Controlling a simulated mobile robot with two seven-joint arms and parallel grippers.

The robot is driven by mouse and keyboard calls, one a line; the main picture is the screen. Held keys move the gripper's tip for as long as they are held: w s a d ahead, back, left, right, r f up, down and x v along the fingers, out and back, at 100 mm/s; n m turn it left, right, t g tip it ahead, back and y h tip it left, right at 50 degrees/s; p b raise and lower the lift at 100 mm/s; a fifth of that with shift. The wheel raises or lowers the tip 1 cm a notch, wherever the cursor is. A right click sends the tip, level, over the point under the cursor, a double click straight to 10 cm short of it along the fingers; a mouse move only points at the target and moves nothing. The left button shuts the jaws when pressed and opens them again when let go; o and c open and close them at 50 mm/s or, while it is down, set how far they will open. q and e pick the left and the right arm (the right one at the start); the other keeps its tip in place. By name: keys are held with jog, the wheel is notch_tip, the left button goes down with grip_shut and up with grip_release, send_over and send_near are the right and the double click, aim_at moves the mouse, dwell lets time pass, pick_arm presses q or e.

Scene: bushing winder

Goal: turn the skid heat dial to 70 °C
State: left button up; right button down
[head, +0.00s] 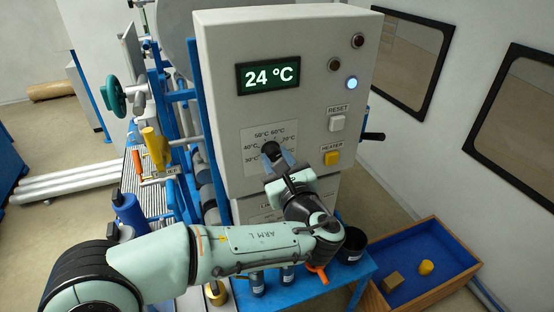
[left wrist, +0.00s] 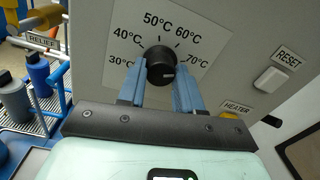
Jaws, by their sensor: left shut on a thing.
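The heat dial (left wrist: 161,66) is a black knob on a white scale plate (left wrist: 115,20) marked 30 °C to 70 °C. A short white mark on the knob's face lies at its right side, toward the 70 °C label; its exact alignment is hard to tell. My left gripper (left wrist: 159,85) is shut on the dial, with one blue finger on each side. In the head view, the left gripper (head: 280,162) covers the dial's lower part. The display (head: 268,76) on the grey cabinet reads 24 °C. My right gripper is not in view.
Right of the dial are the white RESET button (head: 338,123) and the yellow HEATER button (head: 332,158). A blue lamp (head: 351,83) is lit above them. Yellow and orange handles (head: 152,145) stand left of the cabinet. A wooden-edged blue bin (head: 425,270) is at lower right.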

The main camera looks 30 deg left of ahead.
pick_arm(q)
jog(key=o, duration=1)
jog(key=shift+o, duration=0.2)
jog(key=b+v, duration=0.2)
jog(key=v, duration=1.1)
jog(key=shift+s, duration=0.2)
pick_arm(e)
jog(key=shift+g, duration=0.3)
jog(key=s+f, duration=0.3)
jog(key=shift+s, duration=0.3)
